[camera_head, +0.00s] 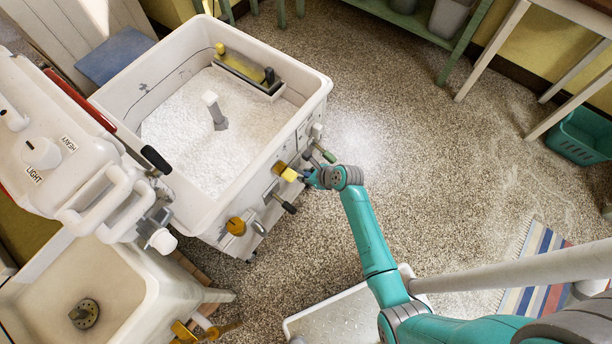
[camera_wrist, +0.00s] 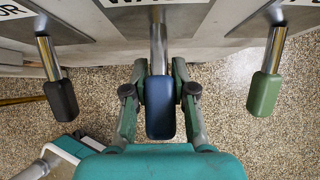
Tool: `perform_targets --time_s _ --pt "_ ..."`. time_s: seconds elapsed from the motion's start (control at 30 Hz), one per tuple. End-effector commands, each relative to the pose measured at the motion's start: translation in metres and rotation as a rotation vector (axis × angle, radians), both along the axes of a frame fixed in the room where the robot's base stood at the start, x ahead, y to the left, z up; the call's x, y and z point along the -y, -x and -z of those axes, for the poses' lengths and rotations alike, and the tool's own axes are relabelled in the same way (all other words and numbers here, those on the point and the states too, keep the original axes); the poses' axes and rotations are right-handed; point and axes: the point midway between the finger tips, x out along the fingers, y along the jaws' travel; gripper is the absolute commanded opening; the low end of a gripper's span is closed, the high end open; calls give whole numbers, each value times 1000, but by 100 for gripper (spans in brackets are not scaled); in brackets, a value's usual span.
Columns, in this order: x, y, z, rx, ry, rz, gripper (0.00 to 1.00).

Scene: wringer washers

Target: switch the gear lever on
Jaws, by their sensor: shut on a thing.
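In the wrist view three levers stick out from the washer's side, each under a partly cut-off label. The middle one has a steel rod and a blue handle (camera_wrist: 160,118). My gripper (camera_wrist: 160,77) is closed around this blue handle, with one finger touching each side. A black-handled lever (camera_wrist: 61,100) hangs to the left and a green-handled lever (camera_wrist: 264,94) to the right, both apart from my fingers. In the head view my gripper (camera_head: 312,177) is at the tub's right side and hides most of the blue handle. No readable label shows which lever is the gear lever.
A wringer (camera_head: 60,150) stands at the left. Speckled floor (camera_head: 430,150) lies open to the right.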

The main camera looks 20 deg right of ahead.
Motion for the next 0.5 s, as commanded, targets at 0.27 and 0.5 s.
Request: perform_targets --time_s 0.27,0.5 --pt "-1 -2 -10 -125 75 -1 0" --pt "-1 -3 -13 -182 106 -1 0"
